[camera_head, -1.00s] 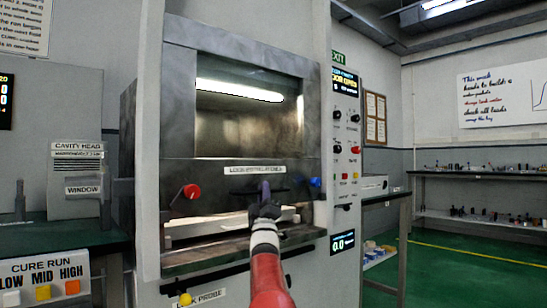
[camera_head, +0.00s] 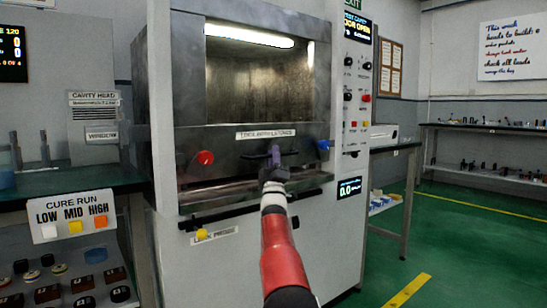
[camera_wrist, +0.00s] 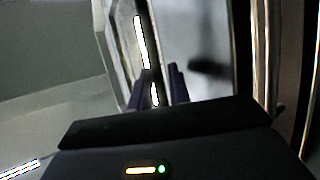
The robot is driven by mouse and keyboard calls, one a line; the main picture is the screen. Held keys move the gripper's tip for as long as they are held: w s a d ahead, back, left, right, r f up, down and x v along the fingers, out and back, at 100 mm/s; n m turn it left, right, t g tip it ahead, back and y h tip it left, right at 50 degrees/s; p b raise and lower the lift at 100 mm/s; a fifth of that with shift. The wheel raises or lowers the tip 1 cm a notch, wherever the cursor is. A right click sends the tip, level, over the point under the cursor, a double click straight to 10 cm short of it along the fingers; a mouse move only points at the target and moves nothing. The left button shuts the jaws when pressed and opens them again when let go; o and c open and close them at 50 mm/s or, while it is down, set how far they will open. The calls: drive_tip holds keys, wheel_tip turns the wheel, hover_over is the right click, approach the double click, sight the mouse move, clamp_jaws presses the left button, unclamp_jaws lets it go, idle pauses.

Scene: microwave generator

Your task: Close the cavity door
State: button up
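The cavity door (camera_head: 222,143) is a grey metal panel with a large window on the front of the oven-like machine. Its interlock label (camera_head: 265,134) is above a dark handle bar (camera_head: 295,153). Below the door, a narrow dark gap (camera_head: 215,190) shows above the front sill. The display (camera_head: 357,27) seems to read "DOOR OPEN". My gripper (camera_head: 275,150) is at the middle of the handle. In the wrist view, its two purple fingers (camera_wrist: 160,88) stand a small distance apart. Whether the handle is between them cannot be told.
A red knob (camera_head: 205,157) and a blue knob (camera_head: 324,145) flank the handle. A yellow knob (camera_head: 202,234) sits below. A bench with a cure run sign (camera_head: 74,221) stands left, a side table (camera_head: 396,148) right. Green floor (camera_head: 440,240) is clear at right.

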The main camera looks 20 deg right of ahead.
drive_tip(key=b+v, duration=0.2)
drive_tip(key=v, duration=0.5)
drive_tip(key=shift+s+f+b, duration=0.25)
drive_tip(key=shift+f+b, duration=0.05)
drive_tip(key=shift+b, duration=0.1)
